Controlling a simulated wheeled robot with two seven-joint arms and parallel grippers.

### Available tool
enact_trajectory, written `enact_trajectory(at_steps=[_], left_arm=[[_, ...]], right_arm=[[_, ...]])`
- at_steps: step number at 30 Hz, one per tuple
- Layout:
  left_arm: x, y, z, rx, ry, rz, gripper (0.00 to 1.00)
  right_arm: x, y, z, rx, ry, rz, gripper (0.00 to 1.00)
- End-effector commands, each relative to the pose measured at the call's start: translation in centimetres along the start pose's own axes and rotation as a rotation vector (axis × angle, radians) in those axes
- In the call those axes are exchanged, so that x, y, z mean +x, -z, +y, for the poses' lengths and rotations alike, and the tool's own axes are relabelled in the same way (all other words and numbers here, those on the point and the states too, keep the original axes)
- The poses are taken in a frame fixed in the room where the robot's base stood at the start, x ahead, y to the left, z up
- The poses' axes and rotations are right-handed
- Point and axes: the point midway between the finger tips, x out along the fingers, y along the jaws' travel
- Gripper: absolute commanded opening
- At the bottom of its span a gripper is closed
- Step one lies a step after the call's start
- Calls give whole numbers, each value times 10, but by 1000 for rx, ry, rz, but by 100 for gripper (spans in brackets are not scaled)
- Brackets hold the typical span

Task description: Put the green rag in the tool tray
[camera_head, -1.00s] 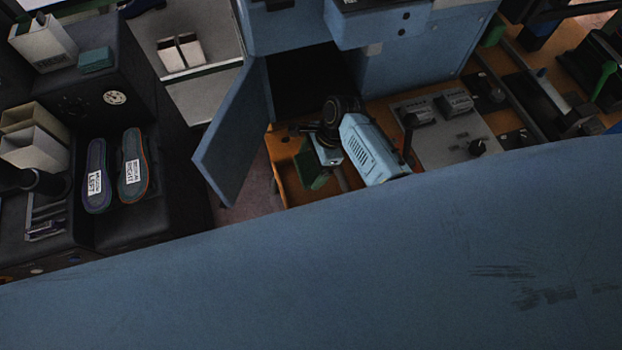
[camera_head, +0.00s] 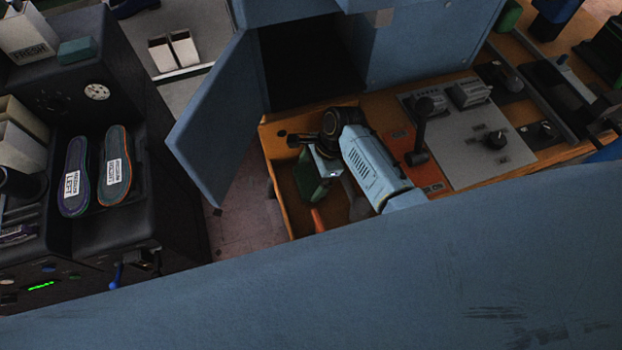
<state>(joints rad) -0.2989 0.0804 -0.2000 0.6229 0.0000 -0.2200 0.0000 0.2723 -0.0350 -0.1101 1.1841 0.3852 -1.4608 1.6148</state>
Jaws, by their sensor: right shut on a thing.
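The green rag (camera_head: 310,183) hangs bunched below my right gripper (camera_head: 322,168), which is shut on it. My light-blue right arm and dark wrist hide part of both. The tool tray (camera_head: 283,212) is an orange-brown open box below the cabinet opening. The rag is over the tray's left part; whether it touches the tray floor I cannot tell. A tool with an orange handle (camera_head: 317,219) and a grey piece (camera_head: 359,208) show in the tray. My left gripper is not in view.
An open blue cabinet door (camera_head: 215,135) stands left of the tray. Two insoles (camera_head: 115,170) lie on a black machine at left. A large blue surface fills the foreground.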

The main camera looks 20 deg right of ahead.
Motion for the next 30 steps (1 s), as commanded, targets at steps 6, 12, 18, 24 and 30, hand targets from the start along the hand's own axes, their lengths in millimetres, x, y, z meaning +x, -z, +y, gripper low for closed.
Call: enact_trajectory(at_steps=[6,12,18,24,30], left_arm=[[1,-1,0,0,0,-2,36],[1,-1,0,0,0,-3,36],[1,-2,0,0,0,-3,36],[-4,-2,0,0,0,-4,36],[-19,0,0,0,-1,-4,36]], right_arm=[[0,0,0,0,1,0,69],[2,1,0,0,0,0,97],[2,0,0,0,0,0,100],[-11,0,-1,0,1,0,100],[-52,-1,-1,-1,4,-1,100]])
